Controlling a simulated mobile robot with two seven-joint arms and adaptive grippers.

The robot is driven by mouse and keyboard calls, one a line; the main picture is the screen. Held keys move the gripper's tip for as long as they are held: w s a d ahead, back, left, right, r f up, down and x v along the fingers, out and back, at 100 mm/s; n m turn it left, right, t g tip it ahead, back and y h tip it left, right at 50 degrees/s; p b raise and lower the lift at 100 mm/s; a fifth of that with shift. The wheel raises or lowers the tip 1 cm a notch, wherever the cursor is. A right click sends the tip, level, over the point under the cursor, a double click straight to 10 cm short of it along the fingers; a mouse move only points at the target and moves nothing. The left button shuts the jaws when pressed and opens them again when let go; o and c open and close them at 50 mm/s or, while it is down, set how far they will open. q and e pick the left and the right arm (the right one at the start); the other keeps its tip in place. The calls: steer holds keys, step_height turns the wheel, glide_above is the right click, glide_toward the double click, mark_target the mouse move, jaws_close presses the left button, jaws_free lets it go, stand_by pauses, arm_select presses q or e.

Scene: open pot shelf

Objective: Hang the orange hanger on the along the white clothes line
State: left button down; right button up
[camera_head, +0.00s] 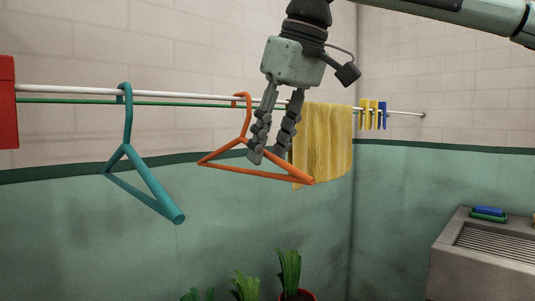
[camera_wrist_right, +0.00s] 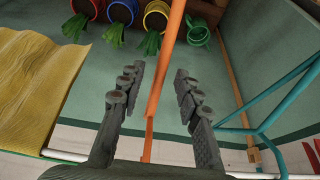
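The orange hanger (camera_head: 235,168) is at the white clothes line (camera_head: 190,97), with its hook at the line's height and its body below. The hook looks to be over the line, but I cannot tell whether it bears the weight. My right gripper (camera_head: 267,153) points down at the hanger's right half. In the right wrist view, the fingers (camera_wrist_right: 157,92) stand apart with the orange hanger (camera_wrist_right: 165,65) running between them and visible gaps on both sides. My left gripper is not in view.
A teal hanger (camera_head: 150,180) hangs left on the line. A yellow cloth (camera_head: 325,135) hangs close right of the gripper, then several clothespins (camera_head: 373,114). A red item (camera_head: 7,105) is at far left. Potted plants (camera_head: 290,275) stand below; a sink (camera_head: 490,255) is right.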

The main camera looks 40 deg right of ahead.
steer(key=v, duration=1)
steer(key=shift+r, duration=0.1)
